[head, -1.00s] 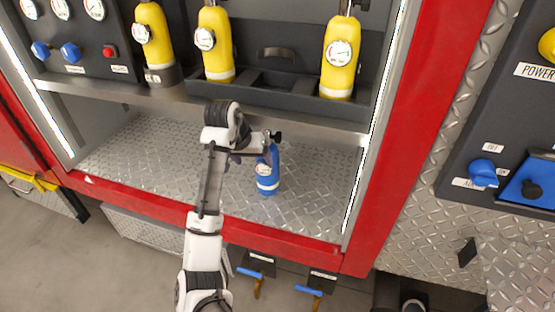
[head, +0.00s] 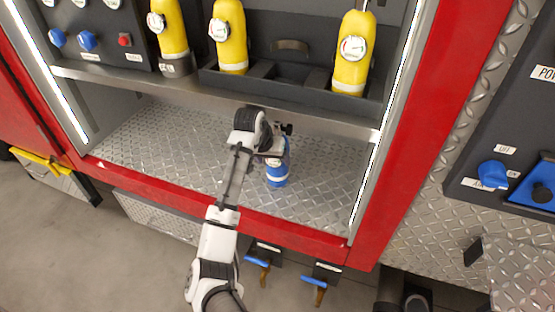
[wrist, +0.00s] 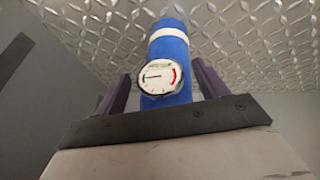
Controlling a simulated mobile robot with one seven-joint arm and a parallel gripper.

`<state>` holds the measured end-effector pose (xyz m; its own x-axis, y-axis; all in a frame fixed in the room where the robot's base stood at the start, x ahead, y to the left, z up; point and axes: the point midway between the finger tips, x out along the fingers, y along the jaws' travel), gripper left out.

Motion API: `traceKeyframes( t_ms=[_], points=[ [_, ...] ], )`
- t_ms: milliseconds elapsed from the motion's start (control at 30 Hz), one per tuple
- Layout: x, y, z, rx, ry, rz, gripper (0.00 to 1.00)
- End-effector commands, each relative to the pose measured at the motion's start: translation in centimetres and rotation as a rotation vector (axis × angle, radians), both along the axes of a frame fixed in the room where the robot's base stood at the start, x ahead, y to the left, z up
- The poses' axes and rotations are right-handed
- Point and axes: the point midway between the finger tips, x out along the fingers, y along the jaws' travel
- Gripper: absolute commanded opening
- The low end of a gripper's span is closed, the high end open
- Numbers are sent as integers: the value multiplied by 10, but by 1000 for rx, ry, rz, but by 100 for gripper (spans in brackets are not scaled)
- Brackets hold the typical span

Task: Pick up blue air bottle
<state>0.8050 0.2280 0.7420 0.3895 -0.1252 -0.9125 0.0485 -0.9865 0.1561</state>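The blue air bottle (head: 277,176) stands upright on the diamond-plate shelf floor, with a white band around it. Its upper part is partly hidden by my wrist in the head view. In the wrist view the bottle (wrist: 168,52) shows with its round white gauge facing me. My gripper (wrist: 160,82) has its two dark purple fingers on either side of the bottle. A gap shows between the left finger and the bottle; the right finger is very close to it, and I cannot tell if it touches. The fingers are mostly hidden in the head view.
Several yellow bottles (head: 231,40) stand in a dark rack above the compartment. A metal shelf edge (head: 215,103) runs above my wrist. The red frame (head: 420,130) bounds the compartment at right. The plate floor (head: 160,145) left of my arm is clear.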

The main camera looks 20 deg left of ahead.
Motion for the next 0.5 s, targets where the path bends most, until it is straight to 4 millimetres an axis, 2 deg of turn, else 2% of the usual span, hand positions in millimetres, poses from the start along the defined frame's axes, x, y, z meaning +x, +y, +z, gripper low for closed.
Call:
traceKeyframes(
  t_ms=[67, 500],
  points=[
    [0, 0, 0, 0, 0, 0, 61],
    [0, 0, 0, 0, 0, 0, 4]
  ],
)
